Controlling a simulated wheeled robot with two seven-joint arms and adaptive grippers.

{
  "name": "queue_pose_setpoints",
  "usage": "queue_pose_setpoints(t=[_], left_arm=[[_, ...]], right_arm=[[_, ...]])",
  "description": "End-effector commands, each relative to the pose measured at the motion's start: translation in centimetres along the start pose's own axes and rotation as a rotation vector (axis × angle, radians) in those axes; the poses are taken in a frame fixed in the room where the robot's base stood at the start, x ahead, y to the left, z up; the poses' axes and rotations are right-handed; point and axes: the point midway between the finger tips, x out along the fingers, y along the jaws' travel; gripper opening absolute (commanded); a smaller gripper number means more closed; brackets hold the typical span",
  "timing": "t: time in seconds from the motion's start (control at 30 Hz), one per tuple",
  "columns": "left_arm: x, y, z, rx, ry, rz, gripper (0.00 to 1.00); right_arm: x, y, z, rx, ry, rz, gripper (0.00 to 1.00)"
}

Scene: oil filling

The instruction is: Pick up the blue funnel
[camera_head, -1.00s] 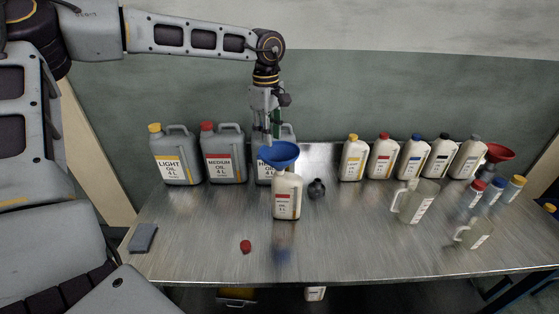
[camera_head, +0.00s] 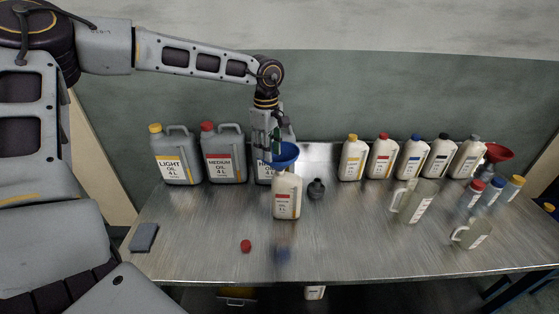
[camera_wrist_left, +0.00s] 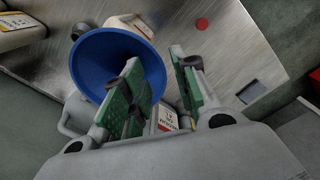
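The blue funnel (camera_head: 287,157) sits in the mouth of a white medium-oil bottle (camera_head: 287,200) in the middle of the table. In the left wrist view the funnel (camera_wrist_left: 92,62) shows its wide round mouth. My left gripper (camera_head: 276,146) is at the funnel's upper left rim in the head view. In the left wrist view its two green-padded fingers (camera_wrist_left: 158,72) are apart. One finger overlaps the funnel's mouth and the other is outside it, with the near rim between them in the picture. Contact cannot be told. My right gripper is not in view.
Large grey oil cans (camera_head: 222,155) stand behind on the left, one partly hidden by the gripper. A small dark object (camera_head: 316,189) stands right of the bottle. White bottles (camera_head: 382,158), clear jugs (camera_head: 418,203) and a red funnel (camera_head: 498,152) are on the right. The front is mostly clear.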

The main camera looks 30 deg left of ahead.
Motion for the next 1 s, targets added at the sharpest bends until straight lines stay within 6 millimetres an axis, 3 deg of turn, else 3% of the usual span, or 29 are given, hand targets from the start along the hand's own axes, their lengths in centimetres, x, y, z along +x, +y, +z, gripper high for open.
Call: queue_pose_setpoints(t=[0.33, 0.87, 1.0], left_arm=[[3.1, -0.1, -0.1, 0.000, 0.001, -0.001, 0.29], [3.4, -0.1, -0.1, 0.000, 0.000, 0.001, 0.29], [3.4, -0.1, -0.1, 0.000, 0.001, 0.001, 0.14]], right_arm=[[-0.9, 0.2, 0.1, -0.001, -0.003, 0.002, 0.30], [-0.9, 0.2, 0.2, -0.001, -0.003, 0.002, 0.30], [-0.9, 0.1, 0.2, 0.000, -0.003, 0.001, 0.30]])
